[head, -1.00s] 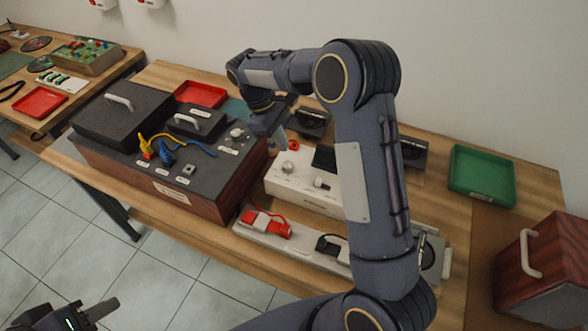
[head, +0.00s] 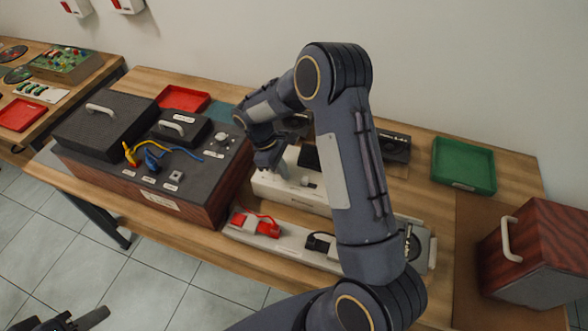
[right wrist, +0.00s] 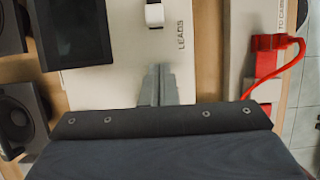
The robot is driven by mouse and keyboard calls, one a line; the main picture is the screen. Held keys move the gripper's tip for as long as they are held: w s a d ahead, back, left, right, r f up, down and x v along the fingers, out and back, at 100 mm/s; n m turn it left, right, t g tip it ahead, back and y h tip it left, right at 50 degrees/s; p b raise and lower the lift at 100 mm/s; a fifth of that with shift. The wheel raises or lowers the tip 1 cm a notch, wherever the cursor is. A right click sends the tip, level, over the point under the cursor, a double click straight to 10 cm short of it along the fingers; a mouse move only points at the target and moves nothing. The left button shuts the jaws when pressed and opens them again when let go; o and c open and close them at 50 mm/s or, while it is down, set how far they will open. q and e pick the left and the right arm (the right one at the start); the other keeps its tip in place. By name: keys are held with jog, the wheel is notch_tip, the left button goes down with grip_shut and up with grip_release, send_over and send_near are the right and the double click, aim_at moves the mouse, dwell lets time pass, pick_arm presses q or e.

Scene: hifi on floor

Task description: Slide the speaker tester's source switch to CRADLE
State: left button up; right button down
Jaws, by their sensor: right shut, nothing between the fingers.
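The speaker tester (head: 275,190) is a long white box in the middle of the bench; its pale top also shows in the right wrist view (right wrist: 115,88). A small white block, apparently the source switch (right wrist: 154,14), sits at the top of the wrist view beside the printed word LEADS. No CRADLE label is readable. My right gripper (head: 285,174) is low over the tester. In the wrist view its fingertips (right wrist: 158,72) are together and empty, apart from the white block. My left gripper (head: 92,319) is partly in view at the bottom left, far from the tester.
A dark screen (right wrist: 73,32) stands beside the switch area. A white strip (head: 236,231) with a red plug (head: 256,226) and cable lies in front of the tester. A wooden cabinet (head: 135,185) stands left, a green tray (head: 463,165) right. My right arm hides part of the bench.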

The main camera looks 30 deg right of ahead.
aim_at(306, 179)
jog(key=shift+s+d+r+p, duration=0.25)
jog(key=shift+s+d+p, duration=0.1)
jog(key=shift+s+d, duration=0.85)
pick_arm(q)
jog(key=shift+r, duration=0.65)
pick_arm(e)
jog(key=shift+a, duration=0.1)
jog(key=shift+s+d, duration=0.25)
jog(key=shift+s, duration=0.05)
jog(key=shift+s+d+b, duration=0.35)
jog(key=shift+s+d, duration=0.4)
jog(key=shift+s, duration=0.2)
pick_arm(q)
jog(key=shift+f, duration=0.35)
pick_arm(e)
jog(key=shift+w+a, duration=0.1)
